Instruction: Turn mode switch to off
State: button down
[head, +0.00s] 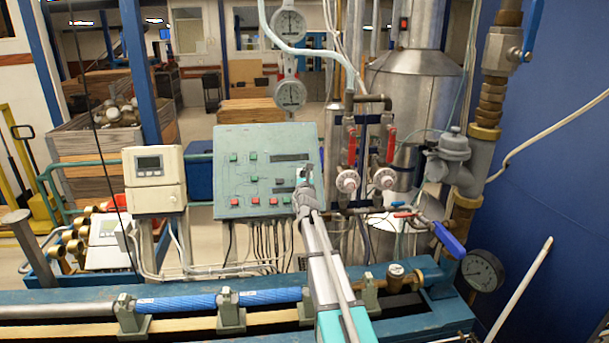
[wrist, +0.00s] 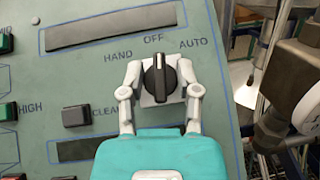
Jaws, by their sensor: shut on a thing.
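The mode switch (wrist: 159,82) is a black rotary knob on a pale square plate, with the labels HAND at left, OFF above and AUTO at right. Its white mark points up, close to the OFF label. My gripper (wrist: 160,76) is closed around the knob, one finger on each side. In the head view my gripper (head: 304,186) reaches the right part of the green control panel (head: 235,160) and hides the switch there.
Green (wrist: 9,112) and black (wrist: 76,116) push buttons and dark display strips lie left of the switch. Pipes and red-handled valves (head: 391,146) stand at right. A blue pipe (head: 180,301) runs along the bench below.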

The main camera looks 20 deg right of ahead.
jog(key=c, duration=0.7)
grip_release()
jog(key=shift+r+m+g+h+p, duration=0.1)
jog(key=shift+m+g+h+p, duration=0.1)
jog(key=shift+m+g+h, duration=0.5)
jog(key=shift+m+g+h+p, duration=0.15)
jog(key=shift+m+g+h, duration=0.15)
jog(key=shift+m+h, duration=0.8)
